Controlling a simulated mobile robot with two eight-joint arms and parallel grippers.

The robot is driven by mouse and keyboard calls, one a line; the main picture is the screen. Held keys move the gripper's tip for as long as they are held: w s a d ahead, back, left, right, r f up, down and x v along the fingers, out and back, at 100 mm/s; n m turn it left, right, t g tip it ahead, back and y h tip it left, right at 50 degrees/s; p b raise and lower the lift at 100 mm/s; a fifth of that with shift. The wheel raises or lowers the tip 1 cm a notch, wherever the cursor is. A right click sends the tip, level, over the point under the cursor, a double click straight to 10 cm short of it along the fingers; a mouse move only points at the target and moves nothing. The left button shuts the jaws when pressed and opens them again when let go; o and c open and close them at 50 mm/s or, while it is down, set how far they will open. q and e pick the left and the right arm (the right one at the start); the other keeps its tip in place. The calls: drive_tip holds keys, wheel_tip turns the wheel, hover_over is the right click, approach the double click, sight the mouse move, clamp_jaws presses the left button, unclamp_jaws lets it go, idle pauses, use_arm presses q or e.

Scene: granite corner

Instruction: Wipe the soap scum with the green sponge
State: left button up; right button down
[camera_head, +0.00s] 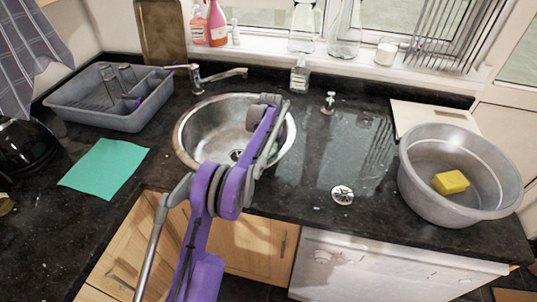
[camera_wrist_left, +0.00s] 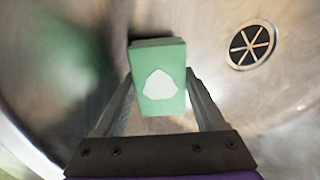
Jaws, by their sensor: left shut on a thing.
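A green sponge (camera_wrist_left: 160,54) sits between the fingers of my left gripper (camera_wrist_left: 159,76), which is shut on it, in the left wrist view. A white irregular patch (camera_wrist_left: 160,85) shows on the sponge's face; I cannot tell whether it is soap scum. The sponge is over the round steel sink (camera_head: 187,137), with the drain (camera_wrist_left: 250,45) to its right in the wrist view. I cannot tell whether the sponge touches the metal. My right gripper is out of view.
A grey tub (camera_head: 413,191) with a yellow sponge (camera_head: 450,182) stands at the right. A grey dish rack (camera_head: 70,114) and a teal cloth (camera_head: 105,168) lie at the left. A soap bottle (camera_head: 300,78) and tap (camera_head: 222,74) stand behind the sink.

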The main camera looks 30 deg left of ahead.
use_arm(q)
drive_tip(key=shift+a+r+p, duration=0.2)
drive_tip(key=shift+r+p, duration=0.1)
drive_tip(key=shift+r, duration=0.5)
wheel_tip(320, 180, up, 2)
drive_tip(key=shift+d+r+p, duration=0.1)
drive_tip(key=shift+r+p, duration=0.05)
drive_tip(key=shift+p, duration=0.25)
drive_tip(key=shift+r+p, duration=0.3)
drive_tip(key=shift+r, duration=0.6)
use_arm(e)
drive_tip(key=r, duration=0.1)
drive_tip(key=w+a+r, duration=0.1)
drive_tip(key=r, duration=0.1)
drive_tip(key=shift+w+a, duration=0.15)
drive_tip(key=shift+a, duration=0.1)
